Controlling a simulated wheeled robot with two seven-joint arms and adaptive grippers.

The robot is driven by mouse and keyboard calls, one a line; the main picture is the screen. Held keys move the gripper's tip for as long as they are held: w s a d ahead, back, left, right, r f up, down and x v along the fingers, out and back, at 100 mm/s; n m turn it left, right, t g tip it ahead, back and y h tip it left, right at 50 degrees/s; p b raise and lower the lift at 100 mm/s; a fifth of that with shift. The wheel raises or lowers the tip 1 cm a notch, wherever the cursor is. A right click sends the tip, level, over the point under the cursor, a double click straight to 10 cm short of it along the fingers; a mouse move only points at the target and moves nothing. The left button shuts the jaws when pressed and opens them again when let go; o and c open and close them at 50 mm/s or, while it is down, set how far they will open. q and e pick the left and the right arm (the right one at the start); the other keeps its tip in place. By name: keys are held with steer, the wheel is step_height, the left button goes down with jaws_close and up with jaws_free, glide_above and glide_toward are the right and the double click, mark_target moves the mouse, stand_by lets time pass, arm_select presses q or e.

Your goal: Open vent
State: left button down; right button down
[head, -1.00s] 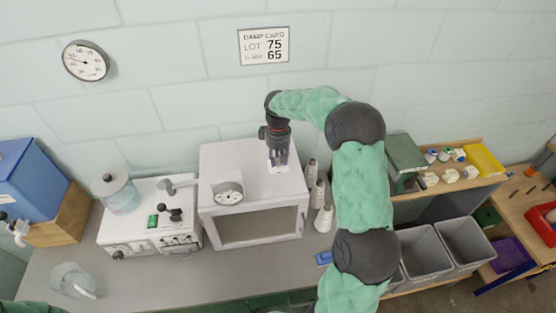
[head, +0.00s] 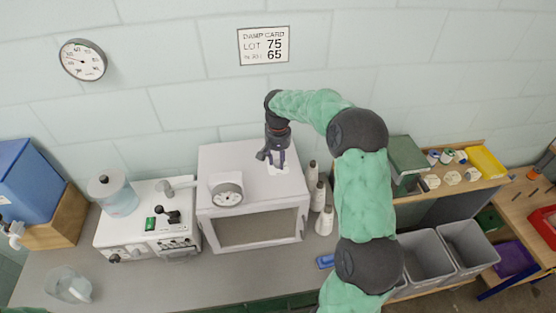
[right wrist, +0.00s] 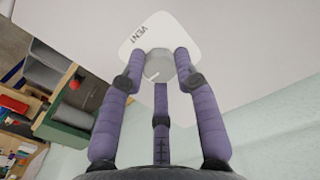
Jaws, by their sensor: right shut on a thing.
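The white chamber box (head: 225,165) stands on the bench, with a round dial and a front window. On its top is a small pale plate (head: 283,172). In the right wrist view this plate (right wrist: 140,35) reads VENT and carries a round grey knob (right wrist: 159,66) with a light mark line. My right gripper (head: 274,162) reaches down to the plate from above. In the right wrist view its three purple fingers (right wrist: 160,75) are closed around the knob, partly hiding it. My left gripper is out of view.
White cones (head: 324,218) stand just right of the box. A white control unit (head: 128,233) with a switch stands left of it. A wall gauge (head: 82,60) and a lot card (head: 263,45) hang behind. Grey bins (head: 424,252) are at the right.

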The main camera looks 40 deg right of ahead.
mark_target(278, 161)
stand_by(0.4)
steer(key=c, duration=0.9)
jaws_free()
step_height(278, 161, up, 12)
